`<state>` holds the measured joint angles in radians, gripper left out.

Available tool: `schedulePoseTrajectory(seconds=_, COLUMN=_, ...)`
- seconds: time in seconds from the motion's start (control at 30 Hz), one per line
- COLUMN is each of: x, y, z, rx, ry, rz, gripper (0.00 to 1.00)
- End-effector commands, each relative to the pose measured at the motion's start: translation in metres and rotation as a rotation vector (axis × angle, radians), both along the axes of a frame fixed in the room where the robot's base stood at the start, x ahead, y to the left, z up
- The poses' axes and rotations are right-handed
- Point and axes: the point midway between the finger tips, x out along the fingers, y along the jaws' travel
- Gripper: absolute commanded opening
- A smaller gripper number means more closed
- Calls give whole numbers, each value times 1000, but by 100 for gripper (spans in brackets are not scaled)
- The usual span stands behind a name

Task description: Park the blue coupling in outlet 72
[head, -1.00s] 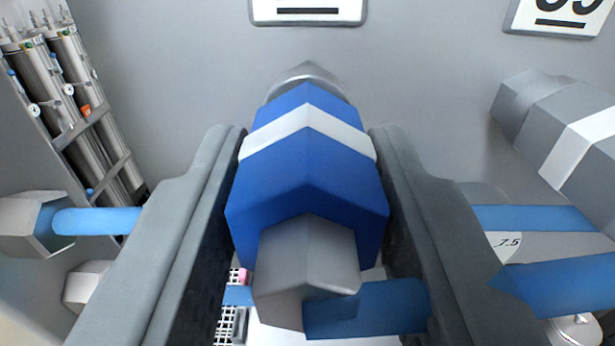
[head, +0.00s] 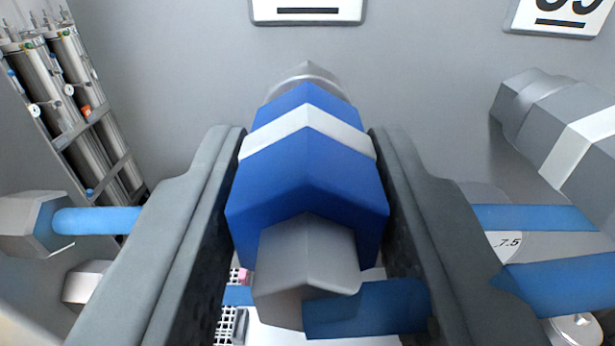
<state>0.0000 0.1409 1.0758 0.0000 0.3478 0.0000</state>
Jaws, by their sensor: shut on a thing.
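The blue coupling (head: 307,195) is a faceted blue body with a white band and a grey metal end toward me. My gripper (head: 308,190) is shut on it, one grey finger on each side.
A grey coupling with a white band (head: 570,130) sits on the wall to the right, under a partly cut-off number plate (head: 555,15). Gas cylinders (head: 85,110) stand in a rack at the left. A grey hexagonal fitting with a blue hose (head: 30,222) is at the left edge.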

Motion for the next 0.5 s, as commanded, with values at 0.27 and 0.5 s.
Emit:
schedulePoseTrajectory(seconds=0.27, x=0, y=0, z=0, rx=0, ry=0, rz=0, gripper=0)
schedulePoseTrajectory(seconds=0.5, x=4, y=0, z=0, rx=0, ry=0, rz=0, gripper=0)
